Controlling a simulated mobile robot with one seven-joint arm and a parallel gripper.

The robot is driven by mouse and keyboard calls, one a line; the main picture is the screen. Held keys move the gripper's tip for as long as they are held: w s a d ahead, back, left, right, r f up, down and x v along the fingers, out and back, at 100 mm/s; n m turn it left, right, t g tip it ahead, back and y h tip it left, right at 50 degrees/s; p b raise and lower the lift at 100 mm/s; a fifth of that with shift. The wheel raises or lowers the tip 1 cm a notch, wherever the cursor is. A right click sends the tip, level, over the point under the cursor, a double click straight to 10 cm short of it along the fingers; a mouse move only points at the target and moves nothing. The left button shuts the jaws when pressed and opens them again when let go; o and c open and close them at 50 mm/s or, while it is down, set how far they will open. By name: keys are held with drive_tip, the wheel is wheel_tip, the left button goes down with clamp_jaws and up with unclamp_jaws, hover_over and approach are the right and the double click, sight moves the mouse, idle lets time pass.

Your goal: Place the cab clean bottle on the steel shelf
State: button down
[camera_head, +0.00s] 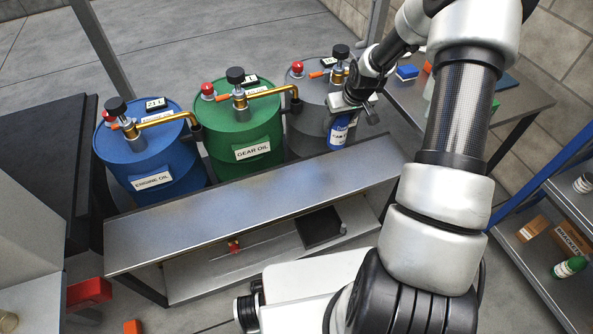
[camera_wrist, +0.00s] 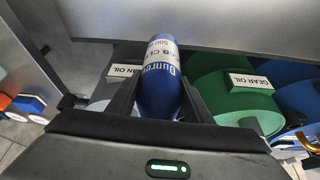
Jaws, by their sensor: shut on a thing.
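The cab clean bottle (camera_head: 338,133) is blue with a white label. My gripper (camera_head: 345,112) is shut on it and holds it in the air in front of the grey drum, near the far right edge of a long steel bench. In the wrist view the bottle (camera_wrist: 158,92) lies between both fingers, its label partly readable. The bench has a bare steel top (camera_head: 250,205) and a lower shelf (camera_head: 275,262). A blue-framed rack at the right has grey steel shelves (camera_head: 535,285). I cannot tell which surface the task calls the steel shelf.
Blue (camera_head: 150,155), green (camera_head: 243,135) and grey (camera_head: 305,125) drums with pumps stand behind the bench. A black tray (camera_head: 319,228) lies on its lower shelf. A side table (camera_head: 510,92) stands beyond.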

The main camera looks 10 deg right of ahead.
sight(342, 133)
drive_tip(key=shift+w+f+b, duration=0.1)
drive_tip(key=shift+f+b, duration=1.2)
drive_tip(key=shift+f, duration=3.5)
drive_tip(key=shift+f, duration=0.2)
drive_tip(key=c, duration=0.9)
unclamp_jaws()
drive_tip(key=p+v, duration=0.3)
drive_tip(key=v, duration=0.9)
drive_tip(key=shift+r, duration=0.15)
